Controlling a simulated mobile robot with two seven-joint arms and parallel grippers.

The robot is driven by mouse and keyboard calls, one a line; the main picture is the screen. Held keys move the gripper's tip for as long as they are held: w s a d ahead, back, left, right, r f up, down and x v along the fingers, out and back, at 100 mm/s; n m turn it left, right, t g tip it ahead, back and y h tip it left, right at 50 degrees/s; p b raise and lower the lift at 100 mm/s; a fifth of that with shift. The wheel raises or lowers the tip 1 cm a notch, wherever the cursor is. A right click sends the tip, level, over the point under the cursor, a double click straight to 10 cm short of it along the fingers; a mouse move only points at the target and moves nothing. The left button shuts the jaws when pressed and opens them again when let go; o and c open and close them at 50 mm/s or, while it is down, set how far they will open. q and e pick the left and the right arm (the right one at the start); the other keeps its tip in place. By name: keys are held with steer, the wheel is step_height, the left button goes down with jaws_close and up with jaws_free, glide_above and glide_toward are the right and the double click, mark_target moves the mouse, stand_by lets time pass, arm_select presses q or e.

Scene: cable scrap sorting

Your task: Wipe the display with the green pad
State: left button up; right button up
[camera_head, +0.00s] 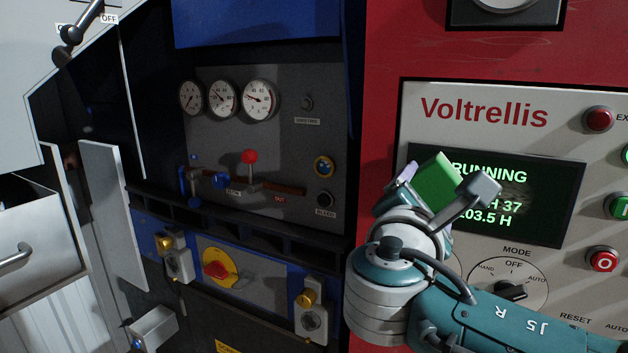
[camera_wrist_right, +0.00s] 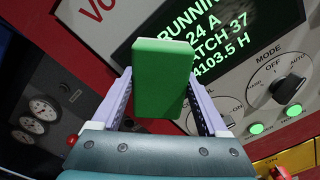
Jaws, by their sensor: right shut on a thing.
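The green pad (camera_head: 434,176) is held upright in my right gripper (camera_head: 441,183), in front of the left part of the display. In the right wrist view the pad (camera_wrist_right: 160,82) sits between the two pale fingers of the gripper (camera_wrist_right: 160,92), which are shut on its sides. The dark display (camera_head: 548,205) shows bright green text, including "RUNNING". The pad and gripper hide the left of its lines in the head view. The right wrist view shows the display (camera_wrist_right: 240,22) just beyond the pad. I cannot tell whether they touch. My left gripper is not in view.
A mode knob (camera_head: 510,290) sits below the display, with a red button (camera_head: 603,259) and a red lamp (camera_head: 598,119) at the right. Left of the red cabinet is a recessed panel with gauges (camera_head: 222,99) and a red-knobbed lever (camera_head: 250,157). A drawer (camera_head: 35,245) stands at far left.

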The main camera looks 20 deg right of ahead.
mark_target(453, 201)
steer(key=shift+s+d+p, duration=0.55)
steer(key=shift+s+d, duration=0.15)
steer(key=shift+s, duration=0.2)
steer(key=shift+s+d+r+p, duration=0.15)
steer(key=shift+s+d+p, duration=0.5)
steer(key=shift+s+d, duration=0.05)
steer(key=shift+s+d+p, duration=0.85)
steer(key=shift+s+d, duration=0.6)
steer(key=shift+s, duration=0.2)
steer(key=shift+s+d+p, duration=0.8)
steer(key=shift+s+d, duration=0.6)
steer(key=shift+s, duration=0.25)
steer(key=shift+w+a+b, duration=0.65)
steer(key=shift+w+a, duration=0.65)
steer(key=shift+w, duration=0.05)
steer(key=shift+w+a+f+b, duration=0.15)
steer(key=shift+w+a+b, duration=0.7)
steer(key=shift+w, duration=0.3)
steer(key=shift+w+a+f+b, duration=0.1)
steer(key=shift+w+a+b, duration=0.55)
steer(key=shift+w+a, duration=0.4)
steer(key=shift+w+a+r, duration=0.1)
steer(key=shift+w+a, duration=0.25)
steer(key=shift+w, duration=0.15)
steer(key=shift+w+a+b, duration=0.35)
steer(key=shift+w+b, duration=0.15)
steer(key=shift+b, duration=0.25)
steer(key=shift+w+a+b, duration=0.7)
steer(key=shift+w+b, duration=0.05)
steer(key=shift+w, duration=0.15)
